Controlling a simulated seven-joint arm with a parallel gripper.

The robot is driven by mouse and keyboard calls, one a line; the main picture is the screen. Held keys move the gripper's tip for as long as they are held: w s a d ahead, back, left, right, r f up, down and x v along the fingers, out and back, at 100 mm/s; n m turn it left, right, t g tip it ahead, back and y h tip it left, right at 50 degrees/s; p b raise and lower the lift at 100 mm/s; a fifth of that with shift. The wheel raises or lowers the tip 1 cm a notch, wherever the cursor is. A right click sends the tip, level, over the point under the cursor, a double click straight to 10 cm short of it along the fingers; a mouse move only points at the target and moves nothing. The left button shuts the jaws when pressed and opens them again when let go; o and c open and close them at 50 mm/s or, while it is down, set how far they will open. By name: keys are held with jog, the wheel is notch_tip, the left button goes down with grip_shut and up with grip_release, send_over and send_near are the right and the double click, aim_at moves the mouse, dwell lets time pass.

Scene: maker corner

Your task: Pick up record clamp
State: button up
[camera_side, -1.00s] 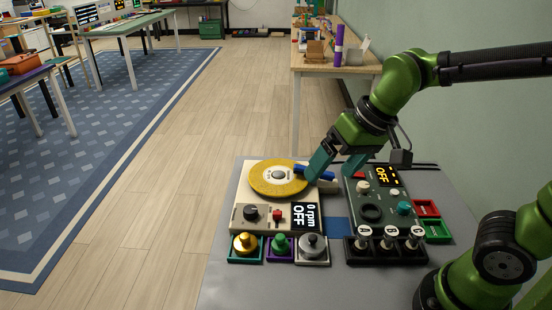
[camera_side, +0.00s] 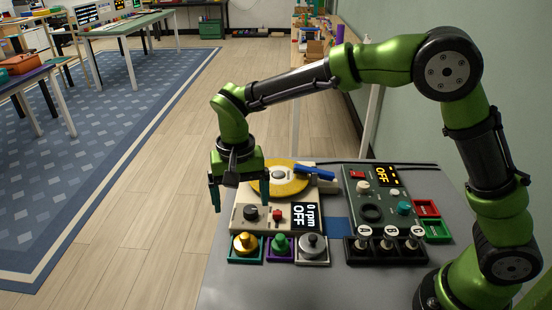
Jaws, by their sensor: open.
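Three knob-shaped pieces sit in small trays along the front of the turntable: a gold one (camera_side: 245,243), a green one (camera_side: 280,244) and a silver-grey one (camera_side: 312,245). I cannot tell which of them is the record clamp. The turntable (camera_side: 240,217) is cream and carries a yellow record (camera_side: 288,188) with a grey centre. Its display reads 0 rpm, OFF. My gripper (camera_side: 240,204) is open and empty, with its teal fingers pointing down. It hangs at the turntable's left side, behind the gold piece in the picture, and hides the record's left part.
A blue tonearm (camera_side: 314,172) lies at the record's right. A dark control panel (camera_side: 386,190) with knobs and an OFF display stands to the right. Red (camera_side: 425,208) and green (camera_side: 437,230) trays lie beyond it. The grey table (camera_side: 285,290) is clear in front.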

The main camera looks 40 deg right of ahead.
aim_at(245, 236)
notch_tip(245, 236, down, 12)
jog(key=shift+f, duration=0.1)
jog(key=c, duration=1.3)
